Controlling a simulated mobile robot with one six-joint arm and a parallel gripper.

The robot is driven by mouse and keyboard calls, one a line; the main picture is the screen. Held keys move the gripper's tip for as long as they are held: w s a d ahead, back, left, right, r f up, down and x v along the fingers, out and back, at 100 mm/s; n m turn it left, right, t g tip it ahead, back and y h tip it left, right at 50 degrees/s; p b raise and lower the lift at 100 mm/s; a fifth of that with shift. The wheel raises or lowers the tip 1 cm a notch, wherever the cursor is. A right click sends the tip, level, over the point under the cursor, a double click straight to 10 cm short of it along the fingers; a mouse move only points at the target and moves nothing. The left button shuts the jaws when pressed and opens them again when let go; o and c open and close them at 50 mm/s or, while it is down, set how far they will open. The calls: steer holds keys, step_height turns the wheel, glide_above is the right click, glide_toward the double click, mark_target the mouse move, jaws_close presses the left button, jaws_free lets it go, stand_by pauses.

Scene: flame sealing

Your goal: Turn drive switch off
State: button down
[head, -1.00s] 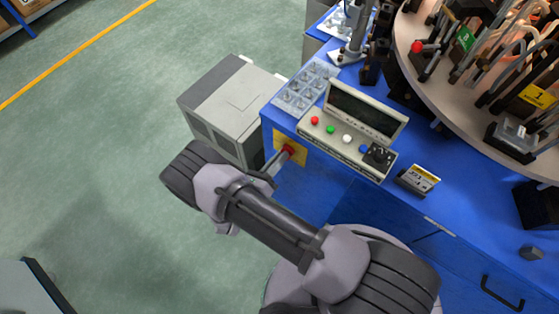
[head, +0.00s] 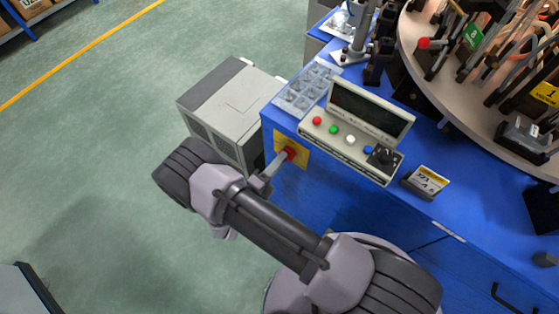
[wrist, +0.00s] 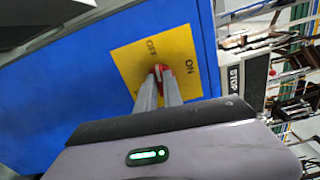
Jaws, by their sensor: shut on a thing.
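The drive switch is a red knob (wrist: 161,74) on a yellow plate (wrist: 185,62) marked OFF and ON, on the blue side of the bench. My gripper (wrist: 159,82) is shut on the red knob, with a finger on each side of it. In the wrist view the knob's visible tip lies between the two labels, nearer OFF, but its exact setting is hard to tell. In the head view the red knob (head: 290,153) shows at the end of my fingers, with the yellow plate (head: 302,157) behind it.
A control panel (head: 356,125) with coloured buttons and a dark screen stands on the bench above the switch. A grey cabinet (head: 225,105) stands close to the left. A clear compartment tray (head: 307,88) and a small display (head: 427,182) sit on the bench. A round turntable (head: 420,60) is at the upper right.

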steer(key=shift+n, duration=0.6)
steer(key=c, duration=1.5)
jaws_free()
steer(key=p+v, duration=0.3)
steer(key=v, duration=1.4)
steer(key=shift+s+a+f, duration=0.1)
steer(key=shift+s+a, duration=0.05)
steer(key=shift+s, duration=0.05)
